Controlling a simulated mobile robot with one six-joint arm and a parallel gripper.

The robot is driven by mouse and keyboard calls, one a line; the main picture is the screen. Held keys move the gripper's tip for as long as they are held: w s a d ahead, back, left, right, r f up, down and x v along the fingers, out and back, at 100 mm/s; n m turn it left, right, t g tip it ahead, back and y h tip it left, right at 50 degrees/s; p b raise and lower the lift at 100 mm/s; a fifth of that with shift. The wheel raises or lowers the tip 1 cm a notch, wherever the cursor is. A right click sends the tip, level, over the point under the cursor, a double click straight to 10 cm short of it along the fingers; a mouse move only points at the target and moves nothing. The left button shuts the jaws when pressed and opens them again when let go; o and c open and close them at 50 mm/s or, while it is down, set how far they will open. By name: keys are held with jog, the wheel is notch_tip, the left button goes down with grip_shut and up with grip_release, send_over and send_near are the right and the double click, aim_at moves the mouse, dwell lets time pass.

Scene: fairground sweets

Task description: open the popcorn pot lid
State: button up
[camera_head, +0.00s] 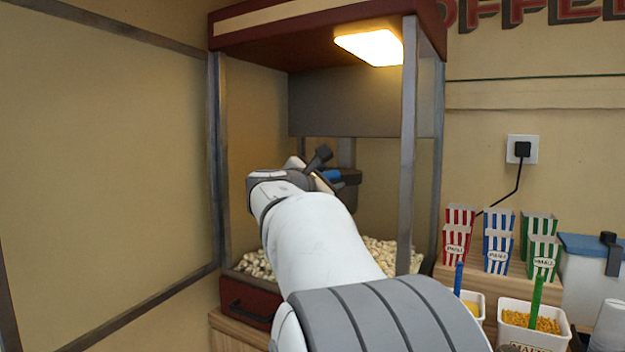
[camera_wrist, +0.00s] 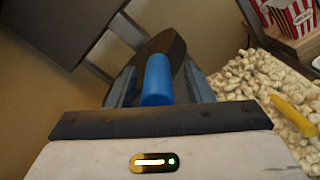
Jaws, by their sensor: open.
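The popcorn pot (camera_head: 349,190) is a dark vessel hanging inside the lit popcorn machine, mostly hidden behind my wrist in the head view. A blue handle (camera_head: 332,175) shows beside it. In the wrist view the blue handle (camera_wrist: 157,80) lies between the two fingers of my gripper (camera_wrist: 160,72), with a dark, pointed-looking surface (camera_wrist: 172,46) of the pot or its lid behind it. My gripper (camera_head: 322,168) is open around the handle. I cannot tell whether a finger touches it. The lid's edge cannot be made out.
Popcorn (camera_head: 380,252) covers the machine floor, and a yellow handle (camera_wrist: 293,115) sticks out of it. Grey posts (camera_head: 407,150) frame the machine. Striped boxes (camera_head: 497,240), a tub with a green handle (camera_head: 536,300) and a blue-lidded container (camera_head: 592,275) stand at the right.

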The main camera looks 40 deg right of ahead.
jog(key=shift+c, duration=0.2)
jog(key=shift+f, duration=0.1)
grip_shut()
